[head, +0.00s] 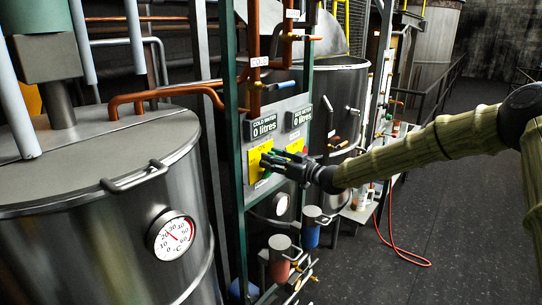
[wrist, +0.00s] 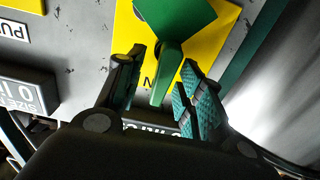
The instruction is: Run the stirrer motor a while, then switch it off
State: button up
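A yellow plate (head: 256,168) with a green switch lever sits on the grey panel; a second yellow area shows behind my gripper. In the wrist view the green lever (wrist: 175,28) stands out from the yellow plate (wrist: 232,20), and its narrow end points down between my fingers. My gripper (head: 280,160) is at the plate, and in the wrist view (wrist: 162,62) its teal-padded fingers are apart on either side of the lever, with visible gaps. The lettering is mostly hidden. A grey-green housing with a shaft (head: 45,58), possibly the stirrer motor, stands on the left tank.
The steel tank (head: 110,215) with a dial thermometer (head: 172,235) stands at left. Two litre meters (head: 262,126) sit above the plate. Copper pipes, a green frame post (head: 233,150) and coloured filter housings (head: 280,258) are close by. Open floor (head: 450,230) lies at right, with a red hose.

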jog(key=shift+w+a, duration=0.2)
jog(key=shift+a, duration=0.05)
grip_shut()
